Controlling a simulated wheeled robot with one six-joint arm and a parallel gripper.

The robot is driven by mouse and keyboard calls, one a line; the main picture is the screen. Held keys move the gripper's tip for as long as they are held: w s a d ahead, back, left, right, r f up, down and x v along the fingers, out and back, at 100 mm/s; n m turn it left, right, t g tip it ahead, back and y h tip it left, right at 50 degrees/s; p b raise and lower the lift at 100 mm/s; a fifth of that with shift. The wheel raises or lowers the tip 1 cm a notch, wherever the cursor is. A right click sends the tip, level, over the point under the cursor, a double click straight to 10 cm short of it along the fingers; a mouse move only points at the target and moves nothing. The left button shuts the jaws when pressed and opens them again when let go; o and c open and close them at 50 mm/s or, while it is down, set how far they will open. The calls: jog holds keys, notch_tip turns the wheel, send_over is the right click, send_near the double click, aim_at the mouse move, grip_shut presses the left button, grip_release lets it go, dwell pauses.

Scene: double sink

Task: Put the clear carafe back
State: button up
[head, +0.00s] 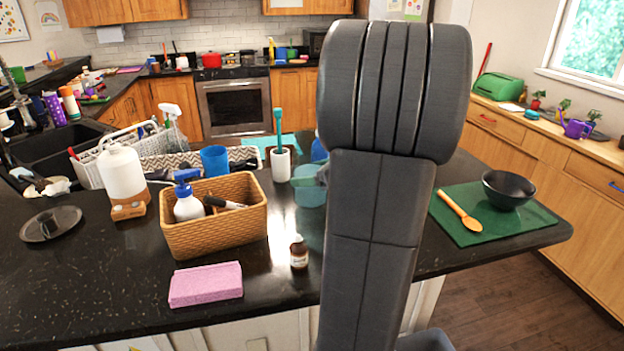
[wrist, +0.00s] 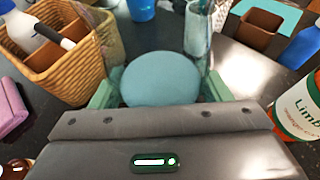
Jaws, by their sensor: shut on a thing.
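My gripper's green fingers (wrist: 160,92) are closed on either side of a rounded teal-blue thing (wrist: 160,75), which I take to be the clear carafe. In the head view, a see-through teal body (head: 309,190) shows just left of my arm, beside the wicker basket, with one pale green finger (head: 306,174) across it. My arm hides its right side. I cannot tell whether its base touches the counter.
The wicker basket (head: 214,240) with a spray bottle stands left of my gripper. A small brown bottle (head: 299,252) and a pink sponge (head: 205,284) are in front. A white cup (head: 281,166) holds a teal brush. An orange bottle (wrist: 296,105) stands close on the right.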

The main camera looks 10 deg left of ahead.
jog(key=shift+f, duration=0.7)
jog(key=shift+f, duration=0.15)
jog(key=o, duration=1.4)
jog(key=b+v, duration=0.1)
jog(key=v, duration=1.1)
